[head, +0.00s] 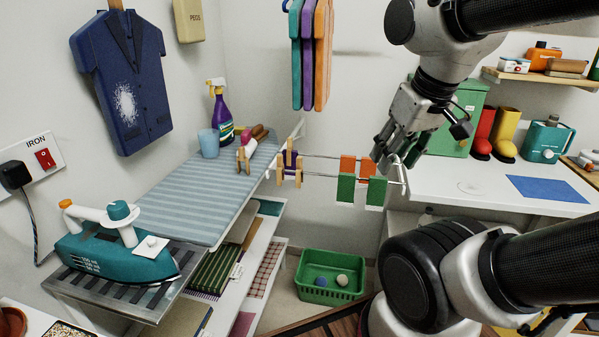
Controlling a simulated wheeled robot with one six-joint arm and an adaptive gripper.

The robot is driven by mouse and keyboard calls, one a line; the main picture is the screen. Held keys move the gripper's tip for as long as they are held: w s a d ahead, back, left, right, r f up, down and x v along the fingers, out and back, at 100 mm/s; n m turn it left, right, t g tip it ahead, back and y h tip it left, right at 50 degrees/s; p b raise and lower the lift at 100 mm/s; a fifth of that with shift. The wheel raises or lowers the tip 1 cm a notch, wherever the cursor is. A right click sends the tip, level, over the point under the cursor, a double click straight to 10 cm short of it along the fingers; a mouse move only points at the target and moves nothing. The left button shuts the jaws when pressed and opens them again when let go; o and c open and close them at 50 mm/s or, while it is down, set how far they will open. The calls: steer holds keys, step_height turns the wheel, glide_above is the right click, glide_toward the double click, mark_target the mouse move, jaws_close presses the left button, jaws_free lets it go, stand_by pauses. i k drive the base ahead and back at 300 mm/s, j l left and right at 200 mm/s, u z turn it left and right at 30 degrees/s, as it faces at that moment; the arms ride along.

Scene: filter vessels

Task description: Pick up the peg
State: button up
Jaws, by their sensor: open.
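Several pegs or peg-like clips show in the head view, and I cannot tell which one is meant. A wooden peg (244,160) stands at the right edge of the striped ironing board. Purple and wooden pegs (290,165) sit on the left part of a thin wire rail. Orange clips (348,167) and green clips (346,188) hang at its right end. My gripper (388,155) is open, points down and looks empty. It is just right of and above the orange and green clips; whether it touches the rail's end is unclear.
The ironing board (180,200) holds a blue cup (208,143) and a purple spray bottle (221,115). A teal iron (118,245) stands front left. A green basket (330,277) with two balls is below. A white counter (450,185) with boots is at right.

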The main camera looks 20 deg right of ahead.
mark_target(298, 177)
steer(key=z, duration=4.25)
steer(key=u, duration=3.95)
steer(key=i+l+u, duration=0.1)
steer(key=l+u, duration=0.15)
steer(key=u, duration=0.2)
steer(key=i+l+u, duration=0.1)
steer(key=l+u, duration=0.15)
steer(key=u, duration=0.2)
